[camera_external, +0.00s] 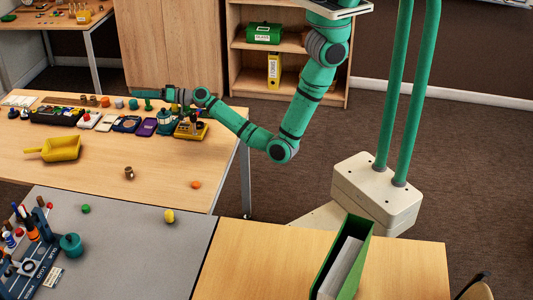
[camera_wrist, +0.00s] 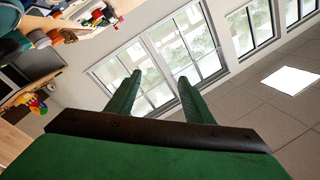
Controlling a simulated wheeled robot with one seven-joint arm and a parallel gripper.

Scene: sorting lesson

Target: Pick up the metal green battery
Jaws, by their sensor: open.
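My gripper (camera_external: 170,95) is above the items along the back right of the wooden table in the external view, and its fingers are too small to make out there. In the wrist view my gripper (camera_wrist: 160,82) has its two green fingers apart with nothing between them. A small upright green object (camera_external: 148,104) stands on the table just left of my gripper; it is too small to tell whether it is the metal green battery. A round green item (camera_external: 86,209) lies on the grey table. No battery can be made out for sure in either view.
The wooden table (camera_external: 95,170) carries a row of small objects and trays at the back, a yellow scoop (camera_external: 60,149) and a brown piece (camera_external: 129,173). Its front middle is mostly clear. A green binder (camera_external: 335,262) stands on the near right table. The wrist view faces windows (camera_wrist: 160,55).

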